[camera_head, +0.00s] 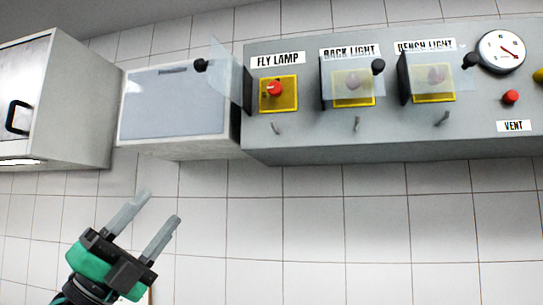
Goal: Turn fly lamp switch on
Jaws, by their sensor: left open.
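The red knob is uncovered. My left gripper (159,211) is open and empty, below and left of the switch, in front of the tiled wall and apart from the panel. My right gripper is not in view.
The back light switch (352,82) and bench light switch (436,76) sit behind clear covers with black knobs. A gauge (501,52) and a red vent button (511,97) are at the right. A grey box (172,103) and cabinet (75,90) are left. Space below the panel is clear.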

